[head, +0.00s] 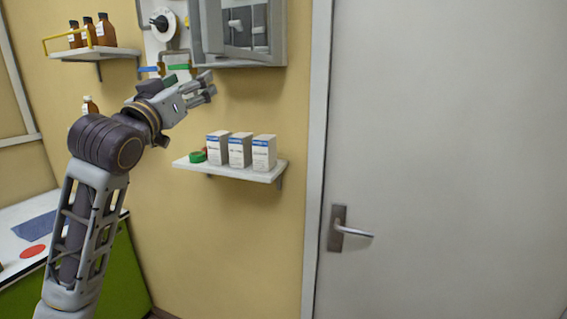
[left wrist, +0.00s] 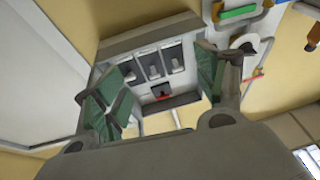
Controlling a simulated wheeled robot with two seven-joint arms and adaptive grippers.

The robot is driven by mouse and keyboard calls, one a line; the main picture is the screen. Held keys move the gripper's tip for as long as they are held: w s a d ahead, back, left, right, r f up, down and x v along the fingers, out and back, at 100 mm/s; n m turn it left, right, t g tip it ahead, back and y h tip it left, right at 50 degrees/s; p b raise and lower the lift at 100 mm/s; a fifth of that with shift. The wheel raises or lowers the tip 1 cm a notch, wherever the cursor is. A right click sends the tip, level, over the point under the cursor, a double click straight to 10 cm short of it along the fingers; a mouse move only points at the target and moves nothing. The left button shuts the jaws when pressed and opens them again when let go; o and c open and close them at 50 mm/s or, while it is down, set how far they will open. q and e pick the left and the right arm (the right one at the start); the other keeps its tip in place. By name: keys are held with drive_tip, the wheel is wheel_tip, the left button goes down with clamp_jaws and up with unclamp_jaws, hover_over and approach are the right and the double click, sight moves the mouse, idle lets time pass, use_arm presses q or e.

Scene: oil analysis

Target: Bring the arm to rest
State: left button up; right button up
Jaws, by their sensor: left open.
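My left arm (head: 98,190) comes up from the lower left in the head view and is raised and bent. My left gripper (head: 208,88) is open and empty, in front of the wall near the lower left of a grey wall cabinet (head: 277,30). In the left wrist view the two green-padded fingers (left wrist: 160,95) stand wide apart. The cabinet's panel (left wrist: 185,45) shows beyond and between them, with nothing held. My right gripper is in neither view.
A white wall shelf (head: 235,171) carries several boxes (head: 240,150) and a green tape roll (head: 198,157) below the gripper. Brown bottles (head: 106,30) stand on an upper-left shelf (head: 85,54). A closed door (head: 450,130) is right. A bench (head: 15,245) is lower left.

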use_arm(q)
wheel_tip(320, 180, down, 40)
drive_tip(key=s+g+y, duration=0.2)
drive_tip(key=g+y, duration=0.1)
drive_tip(key=g, duration=0.5)
drive_tip(key=s+a+f+g+y, duration=0.2)
drive_tip(key=s+f+g, duration=0.8)
drive_tip(key=s+f, duration=1.7)
wheel_tip(320, 180, down, 33)
drive_tip(key=s, duration=0.3)
drive_tip(key=s+a+f+g, duration=0.1)
drive_tip(key=s+a+f, duration=0.2)
drive_tip(key=s+f, duration=0.7)
drive_tip(key=s+a+f+g, duration=0.1)
drive_tip(key=s+a+f, duration=0.2)
drive_tip(key=s+f, duration=0.6)
drive_tip(key=shift+s+a+f, duration=0.3)
drive_tip(key=shift+s+f, duration=0.1)
drive_tip(key=shift+s, duration=0.65)
